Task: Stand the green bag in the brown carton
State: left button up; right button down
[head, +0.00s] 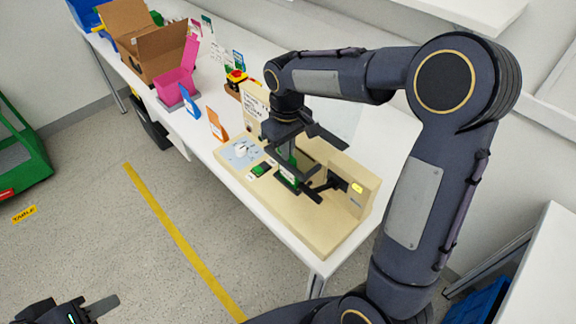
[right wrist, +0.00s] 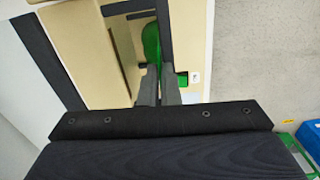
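The brown carton (head: 168,62) stands with its flaps up at the far left end of the white table. The green bag (head: 287,160) is upright at the beige machine, partly hidden by my right gripper (head: 292,150). In the right wrist view, the green bag (right wrist: 151,42) shows at the tips of my right gripper (right wrist: 159,72). Its fingers are close together with green between them, and they look shut on the bag. The bag's lower part is hidden. My left gripper (head: 100,306) is at the bottom left over the floor, partly cut off; its opening is unclear.
The beige machine (head: 300,215) has a white knob (head: 241,150) and a black clamp (head: 325,186). Between it and the carton stand an orange item (head: 216,126), a blue item (head: 190,102), a pink box (head: 178,85) and a red-topped yellow-black device (head: 237,80).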

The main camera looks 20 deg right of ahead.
notch_tip(320, 180, up, 12)
jog(key=p, duration=1)
jog(key=shift+r, duration=0.25)
dwell(0.3)
